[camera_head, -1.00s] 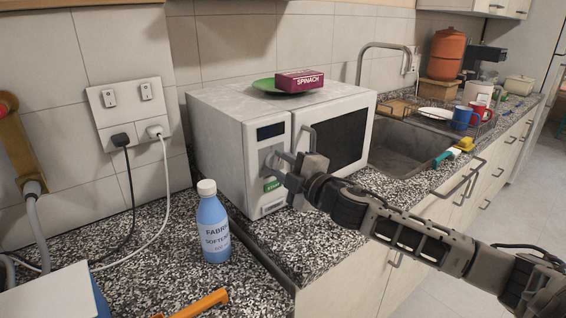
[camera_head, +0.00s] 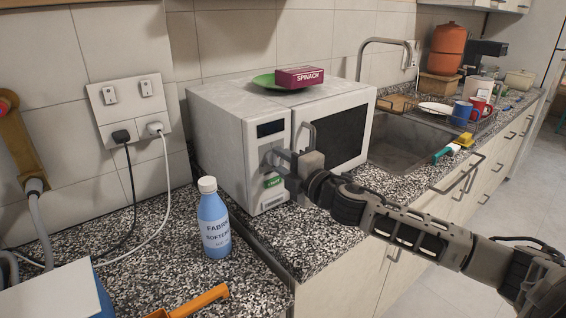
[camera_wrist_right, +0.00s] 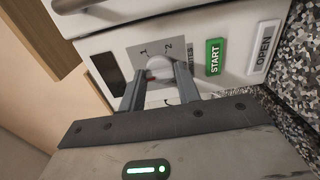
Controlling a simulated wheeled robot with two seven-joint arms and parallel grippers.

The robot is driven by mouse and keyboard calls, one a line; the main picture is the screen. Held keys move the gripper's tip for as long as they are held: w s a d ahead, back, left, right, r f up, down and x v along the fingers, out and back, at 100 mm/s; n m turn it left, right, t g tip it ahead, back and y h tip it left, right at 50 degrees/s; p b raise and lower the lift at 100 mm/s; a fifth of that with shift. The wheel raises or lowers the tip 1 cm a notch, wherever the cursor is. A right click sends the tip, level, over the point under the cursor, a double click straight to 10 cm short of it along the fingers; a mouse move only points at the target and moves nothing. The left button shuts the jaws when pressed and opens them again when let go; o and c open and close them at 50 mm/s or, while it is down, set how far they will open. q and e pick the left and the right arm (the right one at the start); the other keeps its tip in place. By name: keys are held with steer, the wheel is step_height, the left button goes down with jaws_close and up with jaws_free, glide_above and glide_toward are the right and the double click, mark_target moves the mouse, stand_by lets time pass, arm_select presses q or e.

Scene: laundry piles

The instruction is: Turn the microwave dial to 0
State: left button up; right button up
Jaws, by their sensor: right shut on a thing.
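The white microwave (camera_head: 225,150) stands on the speckled counter, its door closed. Its control panel has a dark display (camera_head: 270,128), a green START button (camera_head: 273,182) and an OPEN button (camera_wrist_right: 264,47). The pale round dial (camera_wrist_right: 159,66) sits in a grey plate where the numbers 1 and 2 show; the rest of the scale is hidden. My right gripper (camera_wrist_right: 160,88) is shut on the dial, one finger on each side. In the head view, my right gripper (camera_head: 277,163) covers the dial. My left gripper is not in view.
A blue softener bottle (camera_head: 214,222) stands in front at left. The sink (camera_head: 400,155) is to the right.

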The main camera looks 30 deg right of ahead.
steer(key=o, duration=1)
steer(key=s, duration=0.5)
steer(key=s+b, duration=0.1)
steer(key=s, duration=0.4)
steer(key=s+d+b, duration=0.1)
steer(key=s, duration=0.5)
steer(key=shift+d, duration=0.1)
